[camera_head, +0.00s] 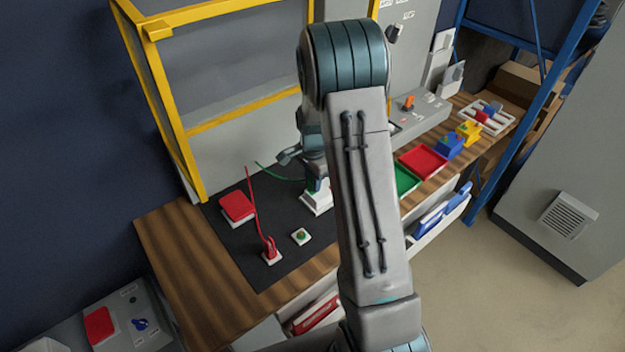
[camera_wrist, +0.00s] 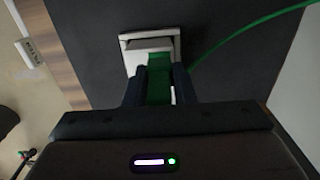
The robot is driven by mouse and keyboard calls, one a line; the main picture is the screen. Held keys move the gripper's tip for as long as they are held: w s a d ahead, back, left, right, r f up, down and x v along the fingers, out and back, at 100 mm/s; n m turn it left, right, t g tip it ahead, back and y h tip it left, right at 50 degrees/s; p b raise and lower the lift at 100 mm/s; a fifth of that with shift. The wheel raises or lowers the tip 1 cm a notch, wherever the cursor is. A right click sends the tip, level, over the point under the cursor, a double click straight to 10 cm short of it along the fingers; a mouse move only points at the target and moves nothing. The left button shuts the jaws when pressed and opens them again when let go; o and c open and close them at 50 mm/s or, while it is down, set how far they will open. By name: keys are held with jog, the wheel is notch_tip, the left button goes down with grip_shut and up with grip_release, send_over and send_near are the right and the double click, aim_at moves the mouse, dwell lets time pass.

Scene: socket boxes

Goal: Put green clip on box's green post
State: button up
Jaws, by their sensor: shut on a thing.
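My gripper (camera_wrist: 159,88) is shut on the green clip (camera_wrist: 158,90), which shows as a green strip between the two dark fingers in the wrist view. A green cable (camera_wrist: 240,38) runs from beside the fingers to the upper right. A white box (camera_wrist: 150,42) lies just beyond the fingertips; whether the clip touches it I cannot tell. In the head view the white box (camera_head: 317,203) stands below my gripper, partly behind my arm. The green cable (camera_head: 278,177) curves left from there.
A black mat (camera_head: 235,250) covers part of the wooden bench (camera_head: 185,260). A red clip with a red cable (camera_head: 269,248) stands on a white base. A red block (camera_head: 237,207) lies behind it. Green and red trays (camera_head: 422,161) are to the right. A yellow-framed panel (camera_head: 238,123) rises behind.

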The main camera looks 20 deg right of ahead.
jog(key=shift+f+b, duration=0.3)
jog(key=shift+b, duration=0.05)
jog(key=o, duration=1)
jog(key=shift+r, duration=0.1)
notch_tip(320, 180, up, 14)
jog(key=shift+f+b, duration=0.15)
jog(key=shift+b, duration=0.7)
